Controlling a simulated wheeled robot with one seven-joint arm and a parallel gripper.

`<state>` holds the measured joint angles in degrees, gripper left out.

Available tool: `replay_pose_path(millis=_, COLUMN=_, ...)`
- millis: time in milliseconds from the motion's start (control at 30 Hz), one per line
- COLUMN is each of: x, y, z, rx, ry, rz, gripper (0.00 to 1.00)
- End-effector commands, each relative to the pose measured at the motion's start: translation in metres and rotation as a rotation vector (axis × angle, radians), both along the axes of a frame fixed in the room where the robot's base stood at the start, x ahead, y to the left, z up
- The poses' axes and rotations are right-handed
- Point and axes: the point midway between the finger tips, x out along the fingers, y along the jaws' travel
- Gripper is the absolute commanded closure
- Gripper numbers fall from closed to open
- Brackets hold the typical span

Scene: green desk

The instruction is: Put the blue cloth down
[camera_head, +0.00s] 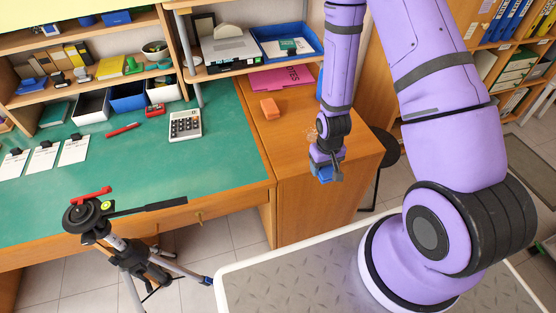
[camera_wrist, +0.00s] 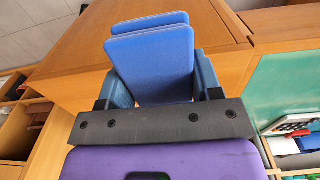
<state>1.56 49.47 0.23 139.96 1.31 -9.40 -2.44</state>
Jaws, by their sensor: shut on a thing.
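My gripper (camera_head: 325,162) is shut on the blue cloth (camera_head: 322,174) and points downward in the head view. It appears in front of the wooden desk top (camera_head: 300,128); its exact height above the wood is hard to tell. In the wrist view the blue cloth (camera_wrist: 150,62) shows as two flat, bright blue layers, one behind the other, between the darker blue fingers of my gripper (camera_wrist: 162,82). The wooden surface (camera_wrist: 85,50) lies beyond it.
An orange block (camera_head: 269,107) and a pink folder (camera_head: 282,78) lie on the wooden top. The green desk (camera_head: 215,160) to the left holds a calculator (camera_head: 185,125). A black stool (camera_head: 382,150) stands at right. A tripod (camera_head: 110,235) stands front left. Wood around the orange block is clear.

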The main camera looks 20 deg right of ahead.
Motion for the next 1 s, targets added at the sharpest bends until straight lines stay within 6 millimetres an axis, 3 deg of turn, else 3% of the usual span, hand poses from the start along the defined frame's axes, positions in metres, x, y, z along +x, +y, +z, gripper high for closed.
replay_pose_path(millis=167, x=0.013, y=0.008, z=-0.002, rx=0.001, ry=-0.002, rz=0.009, gripper=0.76)
replay_pose_path(millis=700, x=0.115, y=0.066, z=-0.013, rx=0.001, ry=-0.001, rz=0.007, gripper=0.76)
replay_pose_path(millis=1000, x=0.134, y=0.076, z=-0.015, rx=0.001, ry=0.000, rz=0.004, gripper=0.76)
